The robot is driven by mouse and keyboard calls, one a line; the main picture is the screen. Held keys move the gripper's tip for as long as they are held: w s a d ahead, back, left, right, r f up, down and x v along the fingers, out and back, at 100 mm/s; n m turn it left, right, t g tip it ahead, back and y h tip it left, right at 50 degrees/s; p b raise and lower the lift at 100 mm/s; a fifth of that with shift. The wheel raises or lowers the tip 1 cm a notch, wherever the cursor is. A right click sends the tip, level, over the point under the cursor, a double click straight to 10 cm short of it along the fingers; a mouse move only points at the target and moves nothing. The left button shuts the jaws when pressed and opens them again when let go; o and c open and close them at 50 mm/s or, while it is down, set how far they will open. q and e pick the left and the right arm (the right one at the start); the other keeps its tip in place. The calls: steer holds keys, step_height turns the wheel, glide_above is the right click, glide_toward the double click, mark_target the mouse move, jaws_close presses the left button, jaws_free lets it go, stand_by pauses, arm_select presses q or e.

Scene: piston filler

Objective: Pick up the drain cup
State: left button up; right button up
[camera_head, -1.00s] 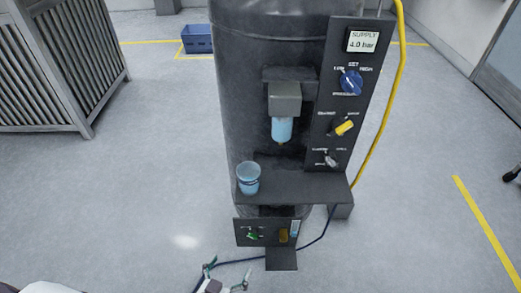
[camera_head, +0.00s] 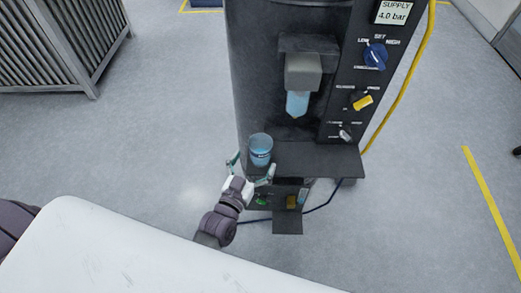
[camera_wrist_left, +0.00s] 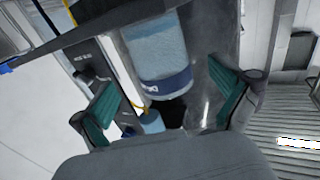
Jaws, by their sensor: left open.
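The drain cup (camera_head: 260,147) is a light blue cup with a dark blue band. In the left wrist view the cup (camera_wrist_left: 158,50) is large, just ahead of the fingers. My left gripper (camera_head: 252,173) is open, its green-padded fingers spread at the near side of the cup. In the left wrist view the gripper (camera_wrist_left: 165,100) has one finger toward each side of the cup. Whether the pads touch it is unclear. My right gripper is not in view.
A filter with a light blue bowl (camera_head: 297,104) hangs above the shelf. A dark panel with a blue knob (camera_head: 375,57), a yellow knob (camera_head: 363,102) and a lever (camera_head: 345,135) stands at the right. A yellow hose (camera_head: 408,75) runs beside it.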

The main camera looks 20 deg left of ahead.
mark_target(265, 139)
arm_select(q)
steer(key=w, duration=0.2)
steer(key=w+r+p, duration=0.1)
steer(key=w, duration=0.1)
steer(key=shift+d, duration=0.1)
steer(key=shift+w+f, duration=0.1)
steer(key=shift+w, duration=0.3)
steer(key=shift+s, duration=0.1)
steer(key=c, duration=1.3)
